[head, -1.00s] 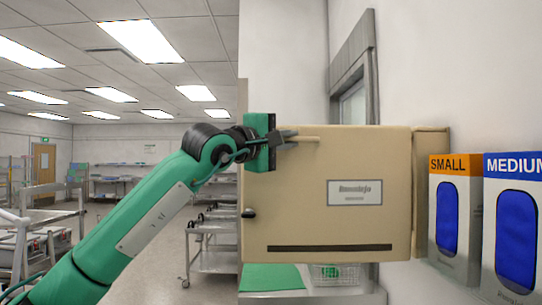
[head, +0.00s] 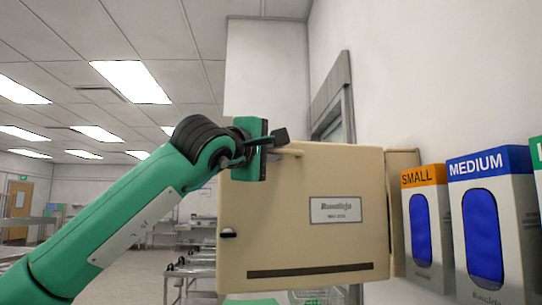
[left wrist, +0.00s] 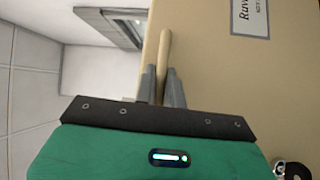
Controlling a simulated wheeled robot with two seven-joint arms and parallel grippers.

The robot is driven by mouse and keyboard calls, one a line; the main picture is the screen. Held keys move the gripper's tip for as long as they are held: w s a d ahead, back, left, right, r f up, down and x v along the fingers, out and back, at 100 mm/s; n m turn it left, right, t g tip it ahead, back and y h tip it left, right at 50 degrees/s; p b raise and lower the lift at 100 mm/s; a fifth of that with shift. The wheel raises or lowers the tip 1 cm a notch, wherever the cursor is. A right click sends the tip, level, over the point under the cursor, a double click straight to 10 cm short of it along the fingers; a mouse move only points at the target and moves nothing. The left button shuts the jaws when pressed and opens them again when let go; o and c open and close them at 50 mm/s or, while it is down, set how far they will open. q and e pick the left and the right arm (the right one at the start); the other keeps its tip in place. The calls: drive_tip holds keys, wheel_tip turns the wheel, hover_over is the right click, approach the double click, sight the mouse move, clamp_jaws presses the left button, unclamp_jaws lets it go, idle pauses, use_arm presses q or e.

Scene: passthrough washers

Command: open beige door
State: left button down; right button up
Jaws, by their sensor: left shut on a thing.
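The beige door (head: 300,240) is the broad front of a wall-mounted box, with a label plate, a dark slot low down and a small dark latch at its left edge. It stands out from a narrow beige part (head: 402,210) by the wall. My left gripper (head: 280,148) is at the door's upper left. In the left wrist view its two grey fingers (left wrist: 160,85) are shut on the beige handle (left wrist: 164,50), a rod along the door's top edge. The handle's end also shows in the head view (head: 293,152). My right gripper is not in view.
Glove boxes marked SMALL (head: 425,177) and MEDIUM (head: 490,165) hang on the wall right of the door. A window frame (head: 335,100) is behind it. Metal carts (head: 195,270) stand at the lower left.

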use_arm(q)
drive_tip(key=c, duration=1.5)
unclamp_jaws()
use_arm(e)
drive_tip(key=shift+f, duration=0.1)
